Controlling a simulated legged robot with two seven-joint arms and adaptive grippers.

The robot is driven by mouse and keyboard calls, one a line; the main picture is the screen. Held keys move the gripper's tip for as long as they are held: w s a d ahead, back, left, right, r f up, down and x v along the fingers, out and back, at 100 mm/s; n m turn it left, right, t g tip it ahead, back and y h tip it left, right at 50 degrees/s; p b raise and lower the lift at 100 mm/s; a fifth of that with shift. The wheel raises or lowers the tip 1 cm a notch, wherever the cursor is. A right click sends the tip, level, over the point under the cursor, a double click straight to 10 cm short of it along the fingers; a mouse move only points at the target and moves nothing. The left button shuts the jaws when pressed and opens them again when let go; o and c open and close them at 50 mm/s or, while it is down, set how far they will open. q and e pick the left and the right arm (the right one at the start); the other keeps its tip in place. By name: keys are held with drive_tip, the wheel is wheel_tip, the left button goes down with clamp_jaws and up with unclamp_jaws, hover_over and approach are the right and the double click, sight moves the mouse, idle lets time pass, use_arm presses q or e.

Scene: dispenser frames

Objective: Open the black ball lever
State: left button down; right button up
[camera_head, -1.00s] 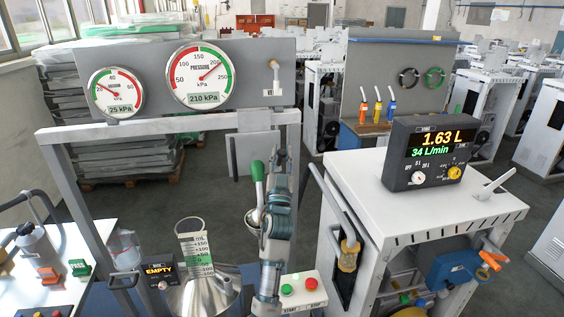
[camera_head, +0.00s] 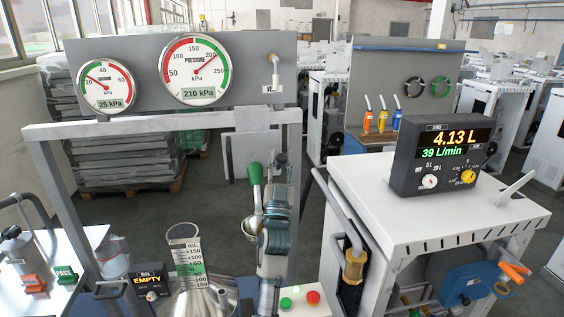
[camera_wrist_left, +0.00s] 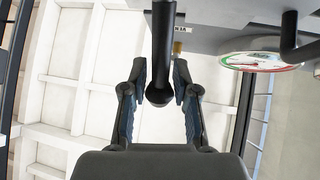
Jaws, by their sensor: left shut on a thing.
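The black ball lever (camera_wrist_left: 159,92) shows in the wrist view as a dark rod ending in a round black knob. It lies between the two fingers of my left gripper (camera_wrist_left: 159,76), which is shut on it. In the head view my left gripper (camera_head: 281,162) points up below the gauge panel, and the arm and gripper hide the lever there. A green-handled lever (camera_head: 255,174) stands upright just left of the gripper. My right gripper is in neither view.
A white cabinet (camera_head: 420,205) at right carries a display box (camera_head: 441,158) reading 4.13 L and 39 L/min. A steel funnel vessel (camera_head: 205,300) and start/stop buttons (camera_head: 300,300) sit close below.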

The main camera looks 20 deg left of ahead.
use_arm(q)
drive_tip(key=shift+w+f, duration=0.1)
drive_tip(key=shift+f, duration=0.3)
drive_tip(key=c, duration=1.1)
unclamp_jaws()
drive_tip(key=shift+c, duration=0.2)
drive_tip(key=shift+d+r, duration=0.15)
drive_tip(key=shift+s+d, duration=0.1)
drive_tip(key=shift+s, duration=0.1)
drive_tip(key=v, duration=1.2)
drive_tip(key=shift+w, duration=0.15)
